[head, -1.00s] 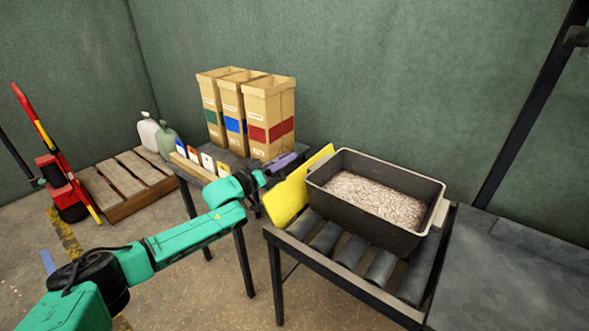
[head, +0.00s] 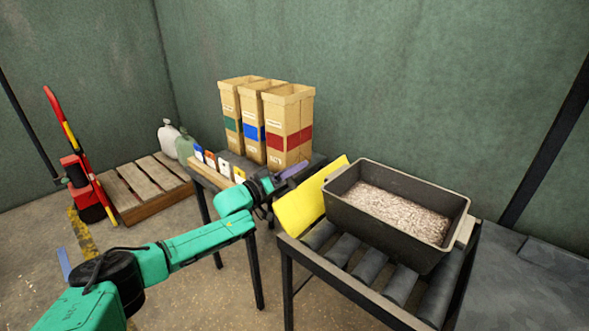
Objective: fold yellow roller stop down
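The yellow roller stop (head: 300,211) is a flat plate standing up, tilted, at the left end of the roller table (head: 370,292). A dark grey bin (head: 385,230) of pale grain (head: 395,212) sits on the rollers just right of it. My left gripper (head: 287,178) is at the far end of the green arm, left of the stop near its upper edge. A purple piece shows at its tip. I cannot tell whether it touches the stop, or whether its fingers are open or shut. My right gripper is out of view.
A small table (head: 205,173) with cardboard boxes (head: 288,126) and small coloured cards stands behind my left gripper. A wooden pallet (head: 146,190) and a red hand truck (head: 84,185) are at the left. A dark flat surface (head: 530,285) adjoins the rollers at right.

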